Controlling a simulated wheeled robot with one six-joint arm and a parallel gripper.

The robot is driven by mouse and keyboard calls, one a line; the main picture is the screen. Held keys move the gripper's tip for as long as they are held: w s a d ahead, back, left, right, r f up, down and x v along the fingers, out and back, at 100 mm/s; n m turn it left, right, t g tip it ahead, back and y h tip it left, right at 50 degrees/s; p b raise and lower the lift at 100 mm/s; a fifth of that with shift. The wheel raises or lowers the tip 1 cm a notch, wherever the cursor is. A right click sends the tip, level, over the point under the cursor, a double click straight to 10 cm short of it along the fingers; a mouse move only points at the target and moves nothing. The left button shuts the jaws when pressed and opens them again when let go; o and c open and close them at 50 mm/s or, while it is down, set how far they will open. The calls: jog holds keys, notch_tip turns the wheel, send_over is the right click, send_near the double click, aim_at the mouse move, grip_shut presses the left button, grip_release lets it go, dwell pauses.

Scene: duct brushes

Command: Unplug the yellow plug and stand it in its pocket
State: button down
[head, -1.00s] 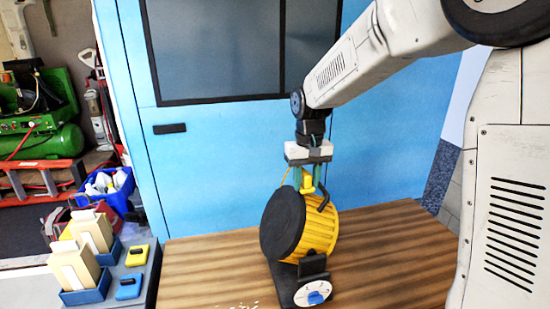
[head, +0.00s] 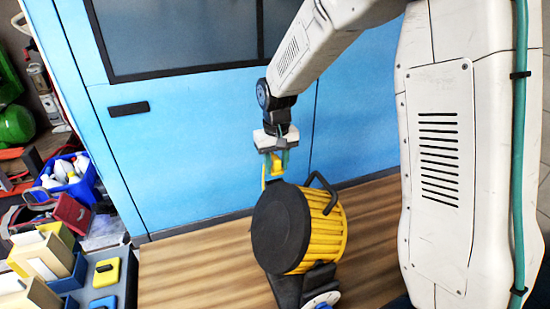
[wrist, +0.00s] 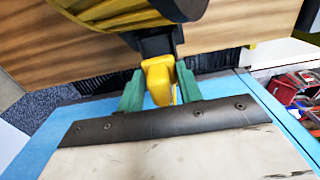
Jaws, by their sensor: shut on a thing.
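The yellow plug (head: 274,168) is between the fingers of my gripper (head: 277,158), above the left part of the yellow drum (head: 318,230) with its black round face. In the wrist view, the green fingers of my gripper (wrist: 160,88) are shut on both sides of the yellow plug (wrist: 158,78). A black part (wrist: 156,42) shows just beyond the plug; I cannot tell whether they touch. A yellow block (head: 107,272) with a dark top piece, possibly the pocket, lies on the grey side surface at the lower left.
A black handle (head: 322,192) arches over the drum's right side. The drum stands on a wooden top (head: 190,265). Blue holders with beige boxes (head: 45,258) and a blue block (head: 102,302) are at lower left. A blue wall (head: 180,160) stands behind.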

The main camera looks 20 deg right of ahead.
jog(key=shift+s+d+f, duration=0.1)
jog(key=shift+f, duration=2.55)
jog(key=shift+f, duration=0.1)
jog(key=c, duration=1)
grip_release()
jog(key=shift+s, duration=0.1)
jog(key=shift+o, duration=0.7)
jog(key=shift+r, duration=0.45)
notch_tip(320, 180, up, 12)
jog(key=shift+r, duration=0.15)
